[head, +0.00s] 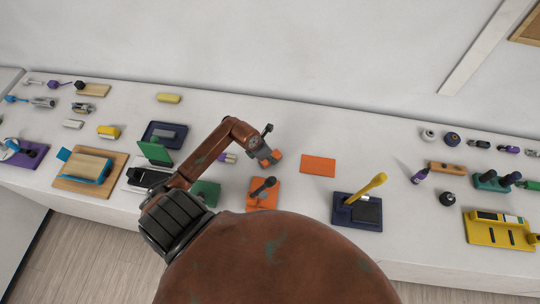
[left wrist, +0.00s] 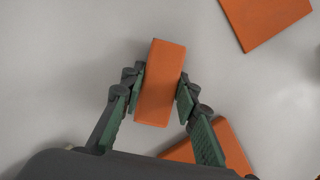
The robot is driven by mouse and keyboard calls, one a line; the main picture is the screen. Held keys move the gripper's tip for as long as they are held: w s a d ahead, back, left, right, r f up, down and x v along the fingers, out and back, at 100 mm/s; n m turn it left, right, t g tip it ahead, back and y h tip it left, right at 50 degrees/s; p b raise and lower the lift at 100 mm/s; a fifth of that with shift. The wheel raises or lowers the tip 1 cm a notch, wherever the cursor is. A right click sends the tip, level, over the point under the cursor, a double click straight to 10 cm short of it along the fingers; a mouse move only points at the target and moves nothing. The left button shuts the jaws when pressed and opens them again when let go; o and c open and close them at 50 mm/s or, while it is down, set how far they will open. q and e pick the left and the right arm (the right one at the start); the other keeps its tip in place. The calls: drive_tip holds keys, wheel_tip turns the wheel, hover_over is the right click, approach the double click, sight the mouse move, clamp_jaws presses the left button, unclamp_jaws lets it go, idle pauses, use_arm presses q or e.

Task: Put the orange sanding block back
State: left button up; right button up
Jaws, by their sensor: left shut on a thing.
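The orange sanding block (left wrist: 160,82) is held between the two green-padded fingers of my left gripper (left wrist: 159,90), in the middle of the left wrist view. In the head view my left gripper (head: 266,152) is over the white counter, with the orange block (head: 276,156) partly visible at its fingers. A flat, bare orange mat (head: 318,166) lies to its right; it also shows at the upper right of the left wrist view (left wrist: 268,16). An orange base (head: 258,204) with a dark tool stands in front of the gripper. My right gripper is out of view.
A dark blue tray (head: 343,217) with a yellow-handled tool stands to the right of the orange base. A green mat (head: 206,192) and an upright green panel (head: 155,152) are on the left. The counter (head: 300,130) behind the bare orange mat is clear.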

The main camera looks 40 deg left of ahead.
use_arm(q)
drive_tip(key=shift+f, duration=0.2)
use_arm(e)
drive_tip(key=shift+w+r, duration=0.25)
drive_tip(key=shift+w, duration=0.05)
use_arm(q)
drive_tip(key=shift+f, duration=0.15)
drive_tip(key=o, duration=1.1)
drive_tip(key=shift+c, duration=0.2)
drive_tip(key=shift+o, duration=0.6)
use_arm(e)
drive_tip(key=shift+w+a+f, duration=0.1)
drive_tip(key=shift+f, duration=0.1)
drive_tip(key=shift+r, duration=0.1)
